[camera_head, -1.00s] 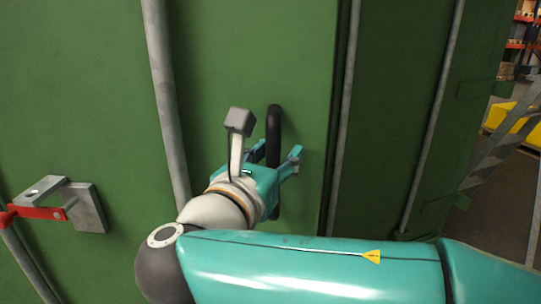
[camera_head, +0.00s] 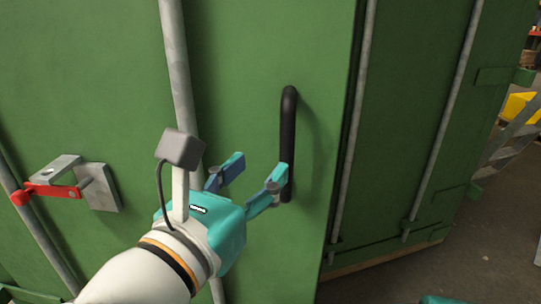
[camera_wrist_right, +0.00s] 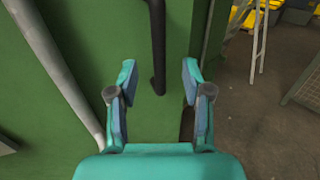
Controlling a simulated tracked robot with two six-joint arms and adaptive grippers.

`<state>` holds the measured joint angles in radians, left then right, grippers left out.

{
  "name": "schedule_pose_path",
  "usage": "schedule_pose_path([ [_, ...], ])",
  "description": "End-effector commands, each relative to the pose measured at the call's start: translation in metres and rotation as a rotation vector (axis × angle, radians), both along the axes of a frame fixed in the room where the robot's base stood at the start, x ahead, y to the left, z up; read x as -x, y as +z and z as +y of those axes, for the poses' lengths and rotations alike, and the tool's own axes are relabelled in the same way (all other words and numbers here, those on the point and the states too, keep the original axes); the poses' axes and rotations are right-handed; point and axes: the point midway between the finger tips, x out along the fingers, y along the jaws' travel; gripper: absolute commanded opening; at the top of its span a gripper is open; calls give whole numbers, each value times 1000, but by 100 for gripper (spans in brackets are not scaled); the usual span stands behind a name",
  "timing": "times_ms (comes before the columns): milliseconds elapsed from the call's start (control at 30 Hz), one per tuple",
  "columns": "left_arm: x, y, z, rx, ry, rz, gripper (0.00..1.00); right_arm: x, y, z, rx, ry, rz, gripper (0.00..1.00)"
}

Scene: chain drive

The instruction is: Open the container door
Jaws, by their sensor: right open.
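The green container door (camera_head: 240,60) fills the middle of the head view. A black upright bar handle (camera_head: 288,115) is fixed near its right edge. My right gripper (camera_head: 258,168) is open, its fingers pointing up and right toward the handle's lower part. One finger overlaps the handle's lower end in the head view; I cannot tell whether they touch. In the right wrist view the handle (camera_wrist_right: 158,45) comes down between the open fingers (camera_wrist_right: 159,78), its lower end just beyond the tips. My left gripper is not in view.
A grey upright rod (camera_head: 178,60) runs down the door left of the handle. A red lever (camera_head: 50,191) with a grey bracket (camera_head: 98,187) sits at the left. More rods cross the green panel at right (camera_head: 410,100). Open floor (camera_head: 480,250) lies beyond at right.

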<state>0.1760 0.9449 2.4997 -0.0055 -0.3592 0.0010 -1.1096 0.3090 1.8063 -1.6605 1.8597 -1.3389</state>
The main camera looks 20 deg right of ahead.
Motion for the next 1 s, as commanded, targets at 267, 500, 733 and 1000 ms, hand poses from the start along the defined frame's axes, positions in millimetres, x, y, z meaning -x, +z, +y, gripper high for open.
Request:
schedule_pose_path([
  [267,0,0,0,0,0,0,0,11,0,8,0,-1,0,50],
  [500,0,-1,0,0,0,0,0,9,-2,8,-1,0,4,36],
  [733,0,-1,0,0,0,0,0,-30,-76,9,-70,31,160,0],
  [1000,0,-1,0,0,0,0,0,-39,-355,-21,-657,-164,648,0],
])
